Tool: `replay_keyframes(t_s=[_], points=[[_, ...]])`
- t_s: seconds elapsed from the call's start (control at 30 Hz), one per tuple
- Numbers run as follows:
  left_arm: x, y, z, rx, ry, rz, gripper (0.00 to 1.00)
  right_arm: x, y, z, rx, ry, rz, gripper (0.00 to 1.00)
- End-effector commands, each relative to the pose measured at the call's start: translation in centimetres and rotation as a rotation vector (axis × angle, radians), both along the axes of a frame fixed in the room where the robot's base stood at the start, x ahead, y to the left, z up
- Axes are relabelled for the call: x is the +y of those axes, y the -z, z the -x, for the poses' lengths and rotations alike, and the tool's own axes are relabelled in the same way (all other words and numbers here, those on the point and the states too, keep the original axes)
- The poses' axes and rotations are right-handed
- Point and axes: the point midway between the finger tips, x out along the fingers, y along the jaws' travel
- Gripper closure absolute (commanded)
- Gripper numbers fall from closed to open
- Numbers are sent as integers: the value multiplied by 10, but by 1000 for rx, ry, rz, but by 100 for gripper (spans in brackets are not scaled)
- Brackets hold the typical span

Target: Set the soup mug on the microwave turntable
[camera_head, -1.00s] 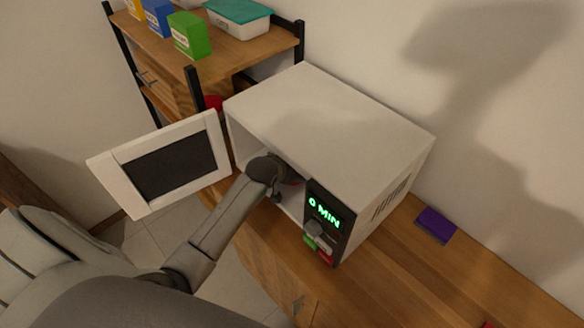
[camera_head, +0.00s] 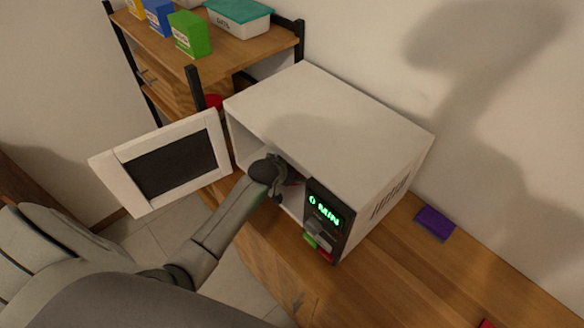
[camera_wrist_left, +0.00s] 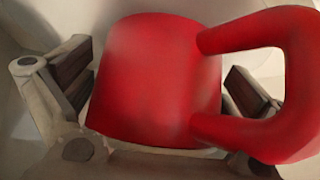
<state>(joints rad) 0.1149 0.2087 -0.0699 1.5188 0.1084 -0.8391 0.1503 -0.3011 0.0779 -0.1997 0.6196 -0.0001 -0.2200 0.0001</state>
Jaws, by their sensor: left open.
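The red soup mug (camera_wrist_left: 155,75) fills the middle of the left wrist view, its thick handle (camera_wrist_left: 290,80) on the right. My left gripper (camera_wrist_left: 161,82) is open, one finger on each side of the mug, with a visible gap at the left finger. In the head view my left gripper (camera_head: 274,176) is inside the opening of the white microwave (camera_head: 330,115); the mug is almost wholly hidden there. The turntable cannot be made out; only pale surfaces show around the mug. My right gripper is not in view.
The microwave door (camera_head: 165,165) stands wide open to the left. The control panel (camera_head: 325,215) reads 0 MIN. A shelf (camera_head: 240,62) with boxes and a teal-lidded container (camera_head: 238,15) is behind. A purple block (camera_head: 434,223) lies on the wooden counter (camera_head: 400,280).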

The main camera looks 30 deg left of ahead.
Motion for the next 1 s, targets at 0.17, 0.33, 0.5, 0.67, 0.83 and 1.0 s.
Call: replay_keyframes(t_s=[0.17,0.33,0.5,0.67,0.83,1.0], points=[[0,-1,0,0,0,0,0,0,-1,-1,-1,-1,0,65],[0,-8,5,-2,0,0,0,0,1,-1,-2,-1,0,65],[-1,-22,20,-1,0,0,0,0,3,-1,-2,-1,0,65],[-2,-38,37,-2,0,0,0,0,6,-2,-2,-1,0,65],[-4,-34,69,2,1,-1,0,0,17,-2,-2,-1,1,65],[-5,-33,102,3,0,0,0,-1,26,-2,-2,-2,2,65]])
